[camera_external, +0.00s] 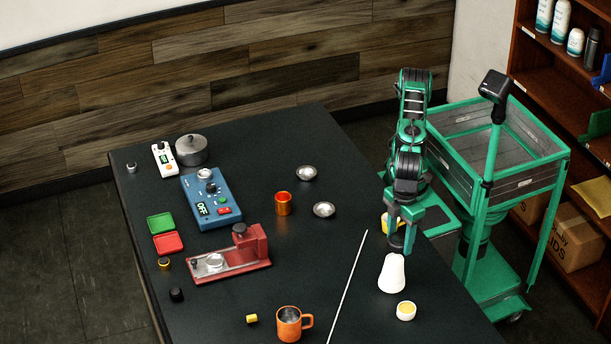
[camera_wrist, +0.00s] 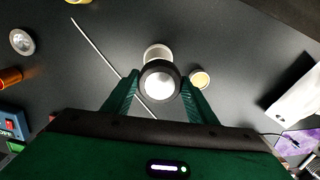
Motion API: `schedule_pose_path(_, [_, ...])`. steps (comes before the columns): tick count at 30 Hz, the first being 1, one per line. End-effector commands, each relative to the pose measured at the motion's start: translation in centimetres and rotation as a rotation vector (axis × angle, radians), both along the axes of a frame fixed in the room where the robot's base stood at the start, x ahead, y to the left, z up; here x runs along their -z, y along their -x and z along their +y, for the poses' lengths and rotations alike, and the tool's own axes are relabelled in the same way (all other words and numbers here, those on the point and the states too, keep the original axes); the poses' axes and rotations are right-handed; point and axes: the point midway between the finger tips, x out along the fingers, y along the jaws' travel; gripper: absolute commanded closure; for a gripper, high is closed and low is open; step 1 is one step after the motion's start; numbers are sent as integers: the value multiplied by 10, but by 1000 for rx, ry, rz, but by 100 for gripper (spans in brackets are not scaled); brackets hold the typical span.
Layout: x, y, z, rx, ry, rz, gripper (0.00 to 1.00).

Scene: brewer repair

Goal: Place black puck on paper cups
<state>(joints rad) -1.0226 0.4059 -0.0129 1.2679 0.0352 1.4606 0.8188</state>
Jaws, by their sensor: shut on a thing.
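My gripper (camera_wrist: 160,88) is shut on a round, dark-rimmed thing with a bright pale centre, which looks like the black puck (camera_wrist: 144,84). The white paper cups (camera_external: 392,275) stand right below the fingertips, narrow at the top and wider at the bottom. In the wrist view a pale round rim (camera_wrist: 157,49), likely the cups, shows just behind the puck. I cannot tell whether puck and cups touch.
A small white cup with yellow inside (camera_external: 406,311) stands close by the paper cups. A thin white rod (camera_external: 347,287) lies to their left. An orange mug (camera_external: 289,324), a red machine (camera_external: 229,262) and a blue box (camera_external: 211,200) stand further left. A green cart (camera_external: 545,180) is at right.

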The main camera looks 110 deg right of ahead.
Motion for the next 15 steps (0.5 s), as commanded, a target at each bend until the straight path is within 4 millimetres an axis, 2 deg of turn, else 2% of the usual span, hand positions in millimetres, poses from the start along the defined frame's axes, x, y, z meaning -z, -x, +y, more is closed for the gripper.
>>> schedule_pose_path(7, [11,-8,-3,-1,0,0,78])
schedule_pose_path(15, [43,-7,-3,-2,0,0,78])
